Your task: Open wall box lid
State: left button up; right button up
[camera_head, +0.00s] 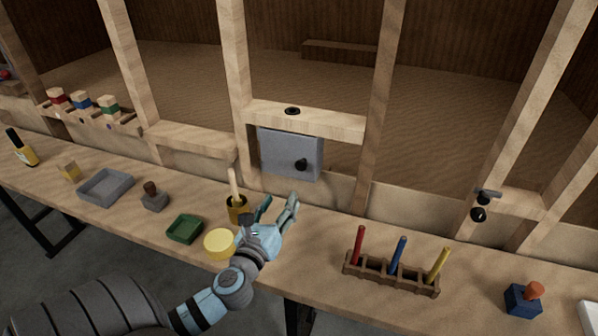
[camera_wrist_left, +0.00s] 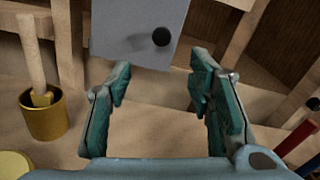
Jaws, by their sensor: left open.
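The wall box is a grey box (camera_head: 284,153) mounted on the wooden frame just above the bench. Its front lid is shut, with a round black knob (camera_head: 301,165) at the lower right. In the left wrist view the grey lid (camera_wrist_left: 125,30) and black knob (camera_wrist_left: 161,37) show at the top, ahead of my fingers. My left gripper (camera_head: 279,207) is open and empty, below and in front of the box, apart from the knob. Its two spread fingers (camera_wrist_left: 158,88) show in the left wrist view. My right gripper is out of view.
A yellow pot with a wooden handle (camera_head: 237,209) and a yellow round lid (camera_head: 219,243) stand left of my gripper. A green tray (camera_head: 185,229) lies further left. A wooden rack (camera_head: 391,274) with red, blue and yellow sticks stands right. Wooden posts flank the box.

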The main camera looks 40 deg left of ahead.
aim_at(300, 167)
pick_arm(q)
jog(key=x, duration=1.4)
jog(key=shift+w+d, duration=0.1)
jog(key=shift+w, duration=0.1)
grip_shut()
